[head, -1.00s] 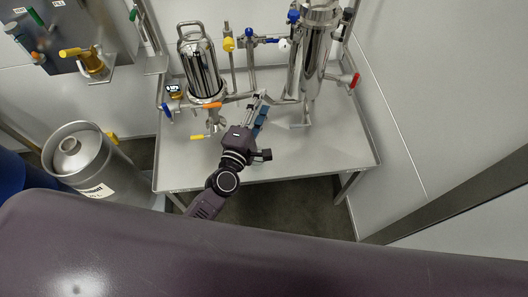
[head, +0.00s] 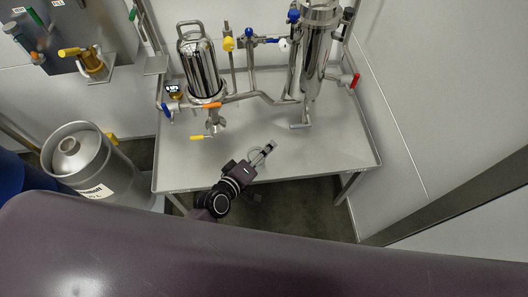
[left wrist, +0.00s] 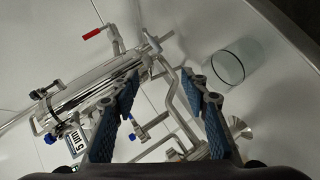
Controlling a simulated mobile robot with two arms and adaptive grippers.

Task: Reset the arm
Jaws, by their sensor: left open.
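My left gripper (head: 267,150) is over the front part of the grey metal table (head: 325,150), its arm coming up from below in the head view. In the left wrist view its two blue-padded fingers (left wrist: 163,92) are spread apart with nothing between them. The fingers point towards steel pipework and a steel cylinder (left wrist: 95,85), which lie beyond the tips. My right gripper is not in view.
A steel tank (head: 85,155) stands left. The table's front right is clear.

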